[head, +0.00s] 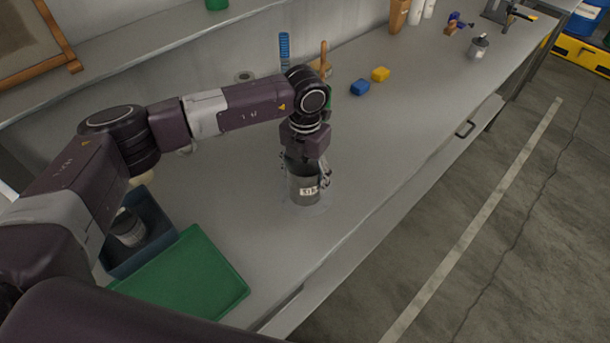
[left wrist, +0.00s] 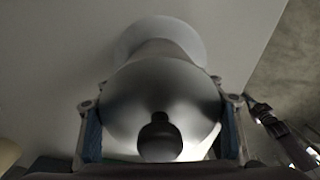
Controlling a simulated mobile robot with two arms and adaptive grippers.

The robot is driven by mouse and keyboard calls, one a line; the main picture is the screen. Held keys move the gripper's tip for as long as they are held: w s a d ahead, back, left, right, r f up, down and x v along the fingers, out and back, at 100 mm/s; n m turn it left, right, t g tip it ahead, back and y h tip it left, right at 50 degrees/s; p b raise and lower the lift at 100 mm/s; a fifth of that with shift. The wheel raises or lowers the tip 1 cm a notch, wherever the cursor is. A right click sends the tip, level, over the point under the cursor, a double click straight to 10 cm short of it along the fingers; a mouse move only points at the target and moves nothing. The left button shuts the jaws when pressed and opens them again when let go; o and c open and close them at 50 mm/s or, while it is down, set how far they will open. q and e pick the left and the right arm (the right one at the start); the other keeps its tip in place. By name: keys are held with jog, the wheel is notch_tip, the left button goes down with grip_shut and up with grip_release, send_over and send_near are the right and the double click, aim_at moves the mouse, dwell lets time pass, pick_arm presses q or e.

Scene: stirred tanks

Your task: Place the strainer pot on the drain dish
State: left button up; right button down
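A grey metal pot with a white label (head: 303,190), which I take for the strainer pot, stands upright below my left gripper (head: 308,172). In the left wrist view the pot (left wrist: 160,90) shows its rounded top and black knob. The blue-padded fingers of my left gripper (left wrist: 161,128) lie along both its sides and look closed on it. A pale round dish (left wrist: 180,28), likely the drain dish, shows behind the pot's base. In the head view only a faint rim of it shows; whether the pot touches it is unclear. My right gripper is not in view.
A blue bin (head: 155,222) holding a dark container and a green tray (head: 190,280) are at lower left. Blue (head: 360,88) and yellow (head: 380,74) blocks lie behind the pot. Another knobbed pot (head: 478,48) stands far right. The bench right of the pot is clear.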

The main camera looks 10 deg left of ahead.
pick_arm(q)
jog(key=o, duration=0.4)
jog(key=shift+r, duration=0.45)
notch_tip(320, 180, up, 10)
jog(key=b, duration=0.4)
jog(key=shift+r, duration=0.65)
